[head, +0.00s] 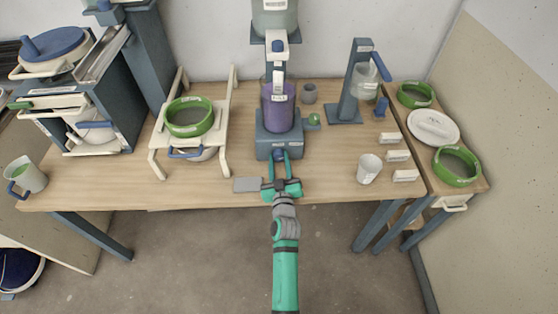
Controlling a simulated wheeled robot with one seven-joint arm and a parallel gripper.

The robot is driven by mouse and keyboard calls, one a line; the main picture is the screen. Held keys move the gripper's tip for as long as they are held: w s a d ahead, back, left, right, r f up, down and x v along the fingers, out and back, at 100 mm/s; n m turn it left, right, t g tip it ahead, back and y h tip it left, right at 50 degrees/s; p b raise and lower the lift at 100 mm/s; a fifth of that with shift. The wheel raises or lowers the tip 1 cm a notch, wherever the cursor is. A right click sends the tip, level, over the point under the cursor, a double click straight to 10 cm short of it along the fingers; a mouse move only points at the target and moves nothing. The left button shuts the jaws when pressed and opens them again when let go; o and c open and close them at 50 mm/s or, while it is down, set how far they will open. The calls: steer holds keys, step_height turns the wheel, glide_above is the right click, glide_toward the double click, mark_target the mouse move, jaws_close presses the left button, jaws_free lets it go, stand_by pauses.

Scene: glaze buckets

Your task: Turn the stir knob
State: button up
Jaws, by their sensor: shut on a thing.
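The stir knob (279,154) is a small blue knob on the front of the blue-grey mixer base (271,140). A bucket of purple glaze (278,112) stands on that base, under the mixer head. My gripper (280,159) reaches in from the front edge of the table. Its teal fingers are shut on the stir knob, one on each side. The fingers partly hide the knob, and its angle is too small to tell.
A grey flat plate (246,184) lies left of my gripper. A white cup (369,168) and small labelled blocks (398,155) stand right.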

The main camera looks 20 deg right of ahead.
steer(key=shift+w+a, duration=0.1)
steer(key=shift+m, duration=2.8)
steer(key=o, duration=1)
steer(key=shift+o, duration=0.2)
steer(key=shift+s, duration=0.2)
steer(key=v, duration=1)
steer(key=shift+s+f, duration=0.1)
steer(key=shift+s, duration=0.15)
